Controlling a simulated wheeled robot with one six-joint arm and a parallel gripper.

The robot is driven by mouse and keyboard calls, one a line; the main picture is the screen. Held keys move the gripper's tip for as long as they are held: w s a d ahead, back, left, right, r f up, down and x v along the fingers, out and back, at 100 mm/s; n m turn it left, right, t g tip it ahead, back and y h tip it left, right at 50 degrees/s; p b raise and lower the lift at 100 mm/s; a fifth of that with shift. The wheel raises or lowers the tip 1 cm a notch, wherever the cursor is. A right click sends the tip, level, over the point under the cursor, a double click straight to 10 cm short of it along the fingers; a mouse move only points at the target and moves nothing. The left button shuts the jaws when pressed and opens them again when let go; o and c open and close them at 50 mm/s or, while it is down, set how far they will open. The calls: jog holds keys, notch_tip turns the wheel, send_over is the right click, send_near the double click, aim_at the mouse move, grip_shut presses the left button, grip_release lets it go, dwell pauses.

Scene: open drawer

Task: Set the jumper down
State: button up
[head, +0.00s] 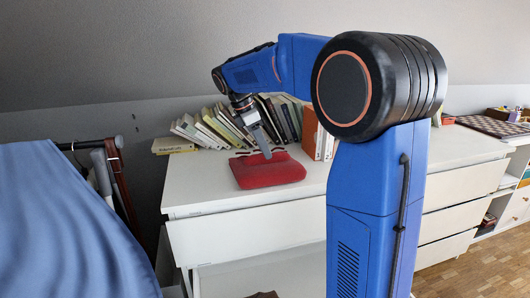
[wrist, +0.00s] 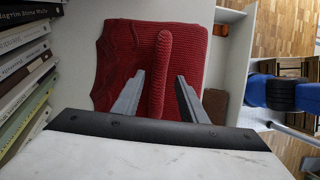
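The red knitted jumper (head: 268,172) lies folded on the white dresser top (head: 200,190), near its front edge. In the wrist view the jumper (wrist: 120,60) has a raised rounded fold (wrist: 163,70) running between my fingers. My gripper (head: 267,156) points down at the jumper's upper surface. In the wrist view my gripper (wrist: 161,76) has its two grey fingers apart, one on each side of the fold, with a narrow gap showing beside it. Whether the fingertips touch the cloth below cannot be told.
Leaning books (head: 215,127) stand behind the jumper along the wall; they show at the left in the wrist view (wrist: 25,60). A drawer (head: 250,275) below is open, with something dark brown inside. A blue-covered surface (head: 60,220) is at left. The dresser top right of the jumper is partly clear.

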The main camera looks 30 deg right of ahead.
jog(key=v, duration=1)
jog(key=s+a+f+m+t+y, duration=0.1)
jog(key=s+f+m, duration=0.3)
jog(key=s, duration=0.6)
jog(key=s+a+f+m+t+y, duration=0.1)
jog(key=s+f+m+t, duration=0.2)
jog(key=s, duration=0.6)
jog(key=s+a+f+m+t+y, duration=0.1)
jog(key=s+a+f+m+y, duration=0.1)
jog(key=s+f+m, duration=0.6)
jog(key=s+f, duration=0.6)
jog(key=s, duration=0.1)
jog(key=shift+a+f+m+t, duration=0.3)
jog(key=shift+f+m, duration=0.1)
jog(key=shift+s, duration=0.15)
jog(key=shift+c, duration=0.6)
